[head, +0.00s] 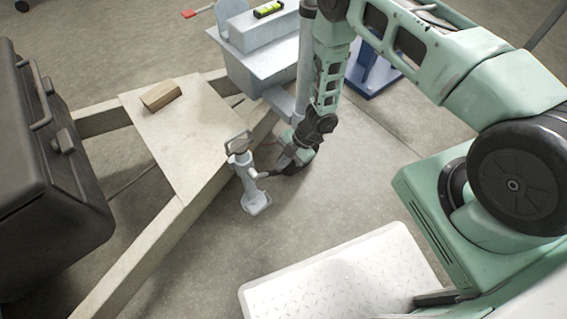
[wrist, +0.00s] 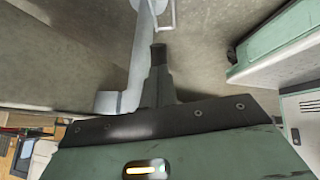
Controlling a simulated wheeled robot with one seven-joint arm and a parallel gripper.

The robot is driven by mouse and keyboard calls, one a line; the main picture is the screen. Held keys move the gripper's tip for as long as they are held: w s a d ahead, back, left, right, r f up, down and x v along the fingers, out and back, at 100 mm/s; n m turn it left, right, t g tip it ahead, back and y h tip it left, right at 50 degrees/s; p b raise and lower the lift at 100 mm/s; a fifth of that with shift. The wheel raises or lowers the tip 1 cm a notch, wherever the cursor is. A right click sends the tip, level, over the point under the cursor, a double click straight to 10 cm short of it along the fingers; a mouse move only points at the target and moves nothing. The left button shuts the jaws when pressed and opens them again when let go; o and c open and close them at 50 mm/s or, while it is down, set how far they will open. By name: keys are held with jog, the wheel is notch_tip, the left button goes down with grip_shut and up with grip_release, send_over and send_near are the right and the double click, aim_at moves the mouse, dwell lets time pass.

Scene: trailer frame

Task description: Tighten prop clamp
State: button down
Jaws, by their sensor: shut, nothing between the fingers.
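A pale grey prop (head: 252,188) stands on the concrete floor on a flat foot, beside the pale frame beam. In the wrist view my gripper (wrist: 158,55) shows as one narrow dark finger shape, shut and empty. The prop's grey post (wrist: 143,45) is just left of the fingertips there, and part of the loop shows at the top edge. I cannot tell whether the fingers touch the prop.
The frame beam (head: 135,262) runs diagonally beside the prop. A plywood sheet (head: 185,140) on the frame bears a wood block (head: 162,95). A grey coupler box with a level (head: 269,9) is behind. A dark case (head: 45,160) stands left. A white tread-plate step (head: 340,280) lies in front.

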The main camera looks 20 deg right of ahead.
notch_tip(320, 180, up, 8)
jog(key=p, duration=0.2)
jog(key=shift+w+d+r, duration=0.15)
jog(key=shift+d, duration=0.1)
jog(key=w+a+r+m+t+h, duration=0.2)
jog(key=r+m, duration=0.2)
jog(key=r, duration=0.7)
jog(key=w+a+r+m+t+h, duration=0.1)
jog(key=w+a+r+m+h, duration=0.15)
jog(key=r, duration=0.85)
jog(key=s+r+m+g+h, duration=0.1)
jog(key=s+r+m, duration=0.3)
jog(key=s+r, duration=0.65)
jog(key=s+r+m+g+h, duration=0.1)
jog(key=s+r+m, duration=0.5)
jog(key=s, duration=0.8)
notch_tip(320, 180, up, 28)
jog(key=s+n+p, duration=0.1)
jog(key=p, duration=2.6)
jog(key=shift+d, duration=0.45)
jog(key=shift+f, duration=0.1)
